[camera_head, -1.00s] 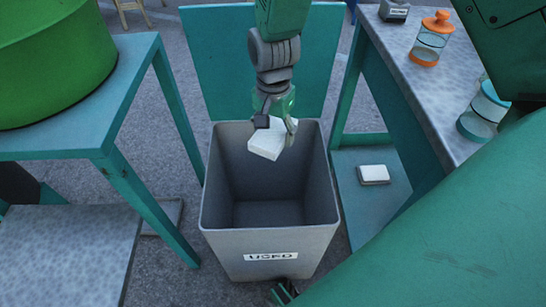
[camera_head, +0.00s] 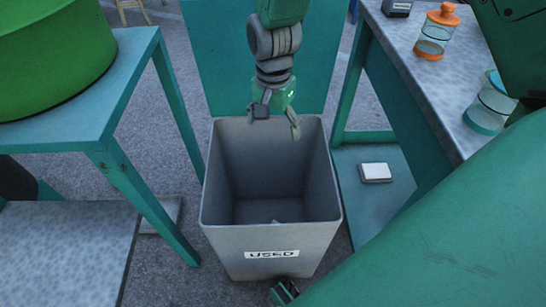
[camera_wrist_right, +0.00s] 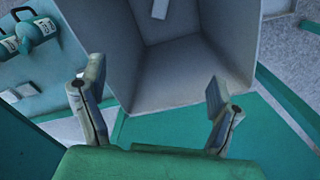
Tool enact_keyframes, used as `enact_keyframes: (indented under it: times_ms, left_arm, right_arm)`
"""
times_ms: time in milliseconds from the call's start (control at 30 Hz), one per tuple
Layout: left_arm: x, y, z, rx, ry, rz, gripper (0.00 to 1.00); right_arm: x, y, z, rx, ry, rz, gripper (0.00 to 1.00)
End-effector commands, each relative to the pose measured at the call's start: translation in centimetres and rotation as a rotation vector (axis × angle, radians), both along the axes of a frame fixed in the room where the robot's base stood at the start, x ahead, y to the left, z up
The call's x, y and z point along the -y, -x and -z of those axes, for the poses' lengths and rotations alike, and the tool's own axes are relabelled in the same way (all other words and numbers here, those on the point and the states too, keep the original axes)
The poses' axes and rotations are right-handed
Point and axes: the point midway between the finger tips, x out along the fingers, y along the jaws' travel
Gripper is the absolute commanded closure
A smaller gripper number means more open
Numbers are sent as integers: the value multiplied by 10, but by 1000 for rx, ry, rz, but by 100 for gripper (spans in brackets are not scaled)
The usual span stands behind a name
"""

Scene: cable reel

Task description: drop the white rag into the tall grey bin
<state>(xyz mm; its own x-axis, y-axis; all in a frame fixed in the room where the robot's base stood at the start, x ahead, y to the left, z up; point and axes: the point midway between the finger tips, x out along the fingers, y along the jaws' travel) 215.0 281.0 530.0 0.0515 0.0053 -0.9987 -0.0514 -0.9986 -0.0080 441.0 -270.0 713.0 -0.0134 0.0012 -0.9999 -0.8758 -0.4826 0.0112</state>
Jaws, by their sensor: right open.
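The tall grey bin (camera_head: 272,262) stands open in the middle of the head view, with a USED label on its front. The bin also fills the upper middle of the right wrist view (camera_wrist_right: 200,75). My right gripper (camera_head: 274,122) is open and empty above the bin's back part; its spread fingers show in the wrist view (camera_wrist_right: 158,110). The white rag (camera_wrist_right: 160,9) is down inside the bin in the wrist view, cut by the top edge. In the head view only a small pale bit of it (camera_head: 275,221) shows behind the front rim. My left gripper is not in view.
A teal table (camera_head: 118,75) with a green drum (camera_head: 50,45) stands at left. A grey-topped bench (camera_head: 440,85) with jars stands at right. A white block (camera_head: 375,172) lies on its low shelf (camera_head: 368,205). A teal panel (camera_head: 215,60) stands behind the bin.

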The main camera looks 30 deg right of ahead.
Motion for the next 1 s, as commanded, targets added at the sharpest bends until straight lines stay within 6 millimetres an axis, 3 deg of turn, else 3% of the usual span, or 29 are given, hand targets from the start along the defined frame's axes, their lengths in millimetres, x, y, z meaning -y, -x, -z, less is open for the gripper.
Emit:
enact_keyframes:
  times_ms: [200,433,633,1000]
  left_arm:
    - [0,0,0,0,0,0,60]
    - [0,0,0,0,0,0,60]
    - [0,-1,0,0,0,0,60]
    - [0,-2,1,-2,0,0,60]
  right_arm:
    - [1,-2,-49,7,0,0,17]
    - [3,-3,-87,2,-1,1,17]
    - [3,-3,-99,0,-1,1,17]
    - [3,-2,-100,-1,-2,1,17]
